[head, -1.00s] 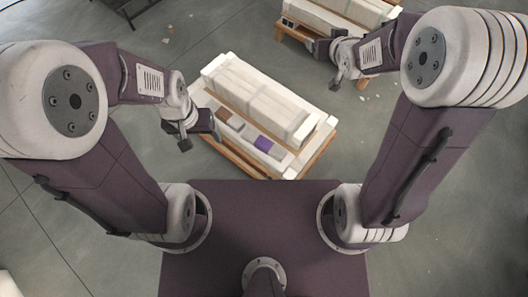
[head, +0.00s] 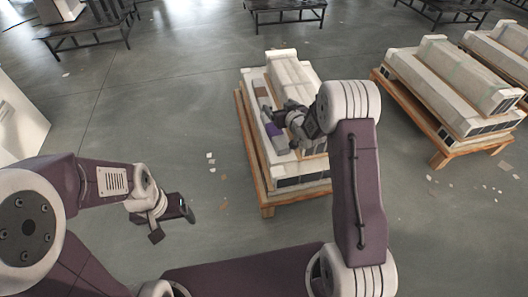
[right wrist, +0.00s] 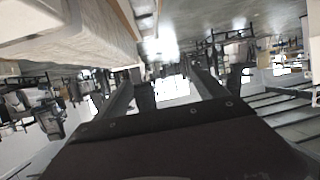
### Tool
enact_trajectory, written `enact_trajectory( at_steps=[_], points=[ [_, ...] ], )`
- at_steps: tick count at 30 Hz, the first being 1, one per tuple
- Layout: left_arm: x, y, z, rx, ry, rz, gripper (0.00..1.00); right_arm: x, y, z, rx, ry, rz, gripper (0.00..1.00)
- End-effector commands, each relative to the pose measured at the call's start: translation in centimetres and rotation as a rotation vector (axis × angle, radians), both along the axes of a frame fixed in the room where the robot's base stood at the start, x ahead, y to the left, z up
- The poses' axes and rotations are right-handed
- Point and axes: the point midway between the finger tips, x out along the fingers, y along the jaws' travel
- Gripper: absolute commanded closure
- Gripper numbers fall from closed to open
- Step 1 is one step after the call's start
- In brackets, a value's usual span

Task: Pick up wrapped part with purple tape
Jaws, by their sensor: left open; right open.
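The part with purple tape (head: 277,137) lies on the left ledge of the near pallet load in the head view. It is partly hidden by my right gripper (head: 275,112), which appears just above and beyond it. I cannot tell the height gap. The right gripper is open; its fingers also show in the right wrist view (right wrist: 168,92) with nothing between them. The part is not recognisable in that view. My left gripper (head: 173,223) is open and empty, over the floor left of the pallet.
Pale wrapped columns (head: 290,72) lie on the wooden pallet (head: 248,145). A brownish part (head: 263,91) lies on the same ledge. A second loaded pallet (head: 440,150) stands at right. Dark benches (head: 285,8) stand at the back. The floor between is clear except for scraps.

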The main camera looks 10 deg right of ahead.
Motion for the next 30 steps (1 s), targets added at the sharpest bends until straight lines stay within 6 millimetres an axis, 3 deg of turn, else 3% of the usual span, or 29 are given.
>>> enact_trajectory(
  at_steps=[1, 4, 6, 13, 23, 30],
  points=[
    [0.0, 0.0, -2.5, 0.0, -0.001, 0.0, 0.22, -0.2, -0.3, -3.4, 0.002, 0.016, -0.006, 0.18],
    [0.1, 0.0, -4.1, 0.0, -0.001, 0.0, 0.22, -0.5, -0.7, -6.3, 0.005, 0.038, -0.014, 0.18],
    [0.1, 0.0, -4.8, 0.0, -0.001, 0.0, 0.22, -0.6, -0.9, -7.3, 0.005, 0.044, -0.016, 0.18],
    [0.1, 0.0, -5.0, 0.0, -0.001, 0.0, 0.22, -0.6, -1.0, -7.7, 0.005, 0.045, -0.019, 0.18],
    [0.1, 0.0, -10.3, 0.0, -0.001, 0.0, 0.22, -0.6, -1.0, -16.1, 0.006, 0.046, -0.02, 0.18],
    [0.1, 0.0, -11.1, 0.0, -0.001, 0.0, 0.22, 1.7, -0.7, -16.3, 0.005, 0.043, -0.018, 0.18]
  ],
)
